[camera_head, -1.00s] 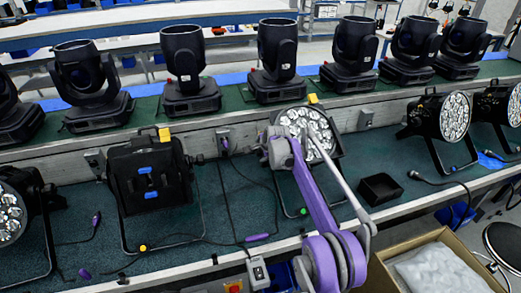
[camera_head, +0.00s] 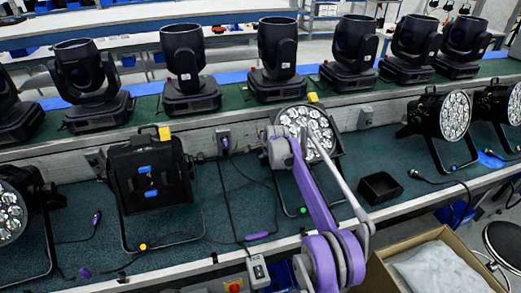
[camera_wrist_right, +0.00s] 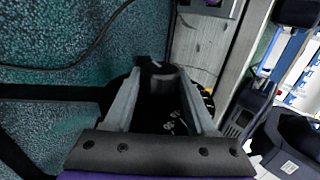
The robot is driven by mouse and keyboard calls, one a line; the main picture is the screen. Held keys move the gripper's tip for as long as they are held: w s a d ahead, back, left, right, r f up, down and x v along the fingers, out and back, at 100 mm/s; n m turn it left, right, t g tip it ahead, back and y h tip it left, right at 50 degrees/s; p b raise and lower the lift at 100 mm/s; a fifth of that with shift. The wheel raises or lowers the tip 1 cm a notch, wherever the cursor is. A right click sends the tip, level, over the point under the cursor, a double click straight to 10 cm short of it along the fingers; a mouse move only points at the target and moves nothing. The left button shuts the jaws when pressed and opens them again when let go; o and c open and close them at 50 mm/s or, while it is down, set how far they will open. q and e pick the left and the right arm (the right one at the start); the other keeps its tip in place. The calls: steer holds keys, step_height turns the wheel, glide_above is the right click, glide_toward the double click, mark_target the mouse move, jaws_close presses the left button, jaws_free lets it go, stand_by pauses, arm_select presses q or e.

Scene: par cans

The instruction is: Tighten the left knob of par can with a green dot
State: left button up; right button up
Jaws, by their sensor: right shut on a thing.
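The par can (camera_head: 306,120) with a green dot (camera_head: 303,211) on its stand's foot is on the workbench, right of centre in the head view. Its round face of lenses looks toward me, partly covered by my arm. My right gripper (camera_head: 273,136) is at the left side of this par can. In the right wrist view, the fingers of my right gripper (camera_wrist_right: 162,80) are shut on a black knob (camera_wrist_right: 160,72) at the lamp's side. The knob's far side and its thread are hidden. My left gripper is not in view.
Another par can (camera_head: 150,182) with a yellow dot stands to the left. A small black open box (camera_head: 380,188) lies to the right on the bench (camera_head: 240,205). Moving-head lights (camera_head: 277,60) line the back shelf. A cardboard box (camera_head: 440,262) is at front right.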

steer(key=shift+s+d+f+t+y+b, duration=0.1)
steer(key=shift+f+t+y+b, duration=0.15)
steer(key=shift+t+b, duration=0.65)
steer(key=shift+s+f+t+y+b, duration=0.1)
steer(key=shift+f+t+y+b, duration=0.15)
steer(key=shift+t+b, duration=0.6)
steer(key=shift+r+t+b, duration=0.15)
steer(key=shift+t+b, duration=0.2)
steer(key=shift+b, duration=0.05)
steer(key=shift+r+t+y+p, duration=0.1)
steer(key=shift+t+y+p, duration=0.2)
steer(key=shift+t+p, duration=0.4)
steer(key=shift+p, duration=0.35)
steer(key=shift+t+p, duration=0.4)
steer(key=shift+p, duration=0.45)
steer(key=shift+y+p, duration=0.3)
steer(key=shift+f, duration=0.2)
steer(key=o, duration=1.4)
